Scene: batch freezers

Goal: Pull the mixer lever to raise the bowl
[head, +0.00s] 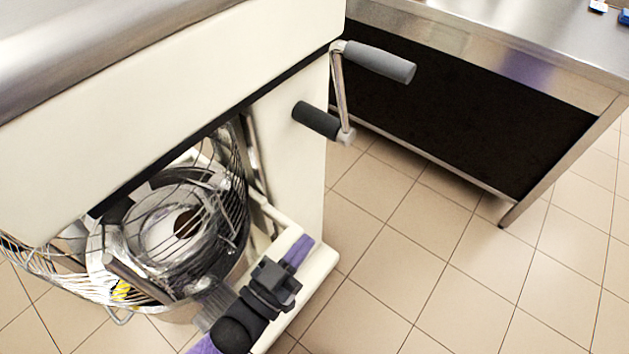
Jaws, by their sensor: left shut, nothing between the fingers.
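The mixer is a large cream machine (245,55) filling the left half of the head view. Its lever (341,90) is on the right side: a metal arm with a light grey grip at the top and a black grip lower down. The metal bowl (225,265) sits low behind a wire guard (240,185), partly hidden by it. My left gripper (303,243) is shut and empty, low in front of the mixer's cream base, below the lever and apart from it. My right gripper is not in view.
A steel table (545,50) with a dark front panel stands at the upper right, close behind the lever. The tiled floor (430,290) at the lower right is clear. The mixer's cream foot (318,275) juts out.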

